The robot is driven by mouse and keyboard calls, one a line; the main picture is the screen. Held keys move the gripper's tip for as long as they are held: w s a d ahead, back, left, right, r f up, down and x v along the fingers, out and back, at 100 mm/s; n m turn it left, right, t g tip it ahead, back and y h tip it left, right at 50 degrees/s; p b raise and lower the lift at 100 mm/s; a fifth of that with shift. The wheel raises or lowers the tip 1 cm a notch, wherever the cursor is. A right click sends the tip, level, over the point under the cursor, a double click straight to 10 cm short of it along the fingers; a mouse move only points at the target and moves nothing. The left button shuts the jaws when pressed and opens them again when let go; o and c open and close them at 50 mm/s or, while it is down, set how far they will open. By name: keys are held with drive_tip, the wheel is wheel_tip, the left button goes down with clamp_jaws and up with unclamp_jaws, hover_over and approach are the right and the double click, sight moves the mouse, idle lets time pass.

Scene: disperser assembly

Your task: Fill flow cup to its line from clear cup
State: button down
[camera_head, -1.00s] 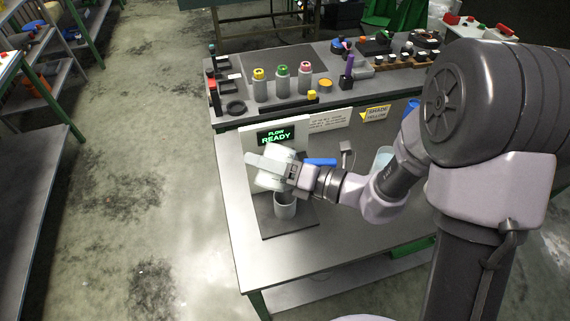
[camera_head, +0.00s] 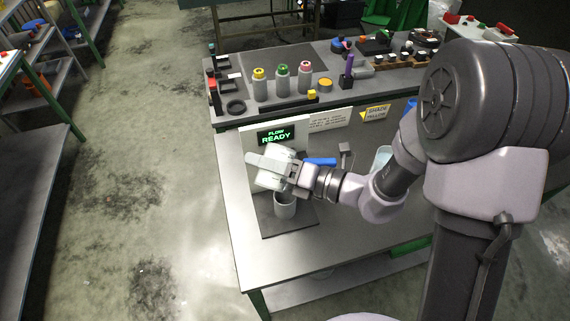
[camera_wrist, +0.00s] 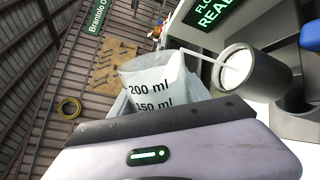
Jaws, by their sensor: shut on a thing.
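My gripper (camera_head: 276,168) is shut on the clear cup (camera_wrist: 157,80), which has "200 ml" and "150 ml" marks in the wrist view. The clear cup is tilted, and its body is mostly hidden by the gripper in the head view. A thin whitish stream (camera_wrist: 200,56) runs from near its rim to the mouth of the grey flow cup (camera_wrist: 270,85). The flow cup (camera_head: 285,208) stands upright on a dark plate (camera_head: 272,229), just below my gripper. Its mouth looks pale inside; I cannot make out its line or level.
A "FLOW READY" display (camera_head: 276,136) stands right behind the gripper. A blue object (camera_head: 320,161) and a light-blue container (camera_head: 382,158) are to the right. Bottles with coloured caps (camera_head: 282,84) stand on the back bench. The front of the table (camera_head: 335,245) is clear.

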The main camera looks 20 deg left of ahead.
idle(0.3)
drive_tip(key=n+b, duration=0.1)
drive_tip(key=b, duration=0.1)
drive_tip(key=n+b, duration=0.2)
drive_tip(key=f+n+b, duration=0.1)
drive_tip(key=b, duration=0.1)
drive_tip(key=shift+s+f+t, duration=0.1)
drive_tip(key=shift+s+t, duration=0.3)
drive_tip(key=shift+s+f+n+b, duration=0.25)
drive_tip(key=shift+n+b, duration=0.55)
drive_tip(key=shift+b, duration=0.35)
drive_tip(key=s+f+n+b, duration=0.1)
drive_tip(key=b, duration=0.2)
drive_tip(key=s+f+n+b, duration=0.1)
drive_tip(key=f+n+b, duration=0.1)
drive_tip(key=b, duration=0.2)
drive_tip(key=s+f+n+y+b, duration=0.1)
drive_tip(key=n+b, duration=0.1)
drive_tip(key=b, duration=0.2)
drive_tip(key=shift+s+a+f, duration=0.15)
drive_tip(key=shift+a+f, duration=0.1)
drive_tip(key=shift+f, duration=0.1)
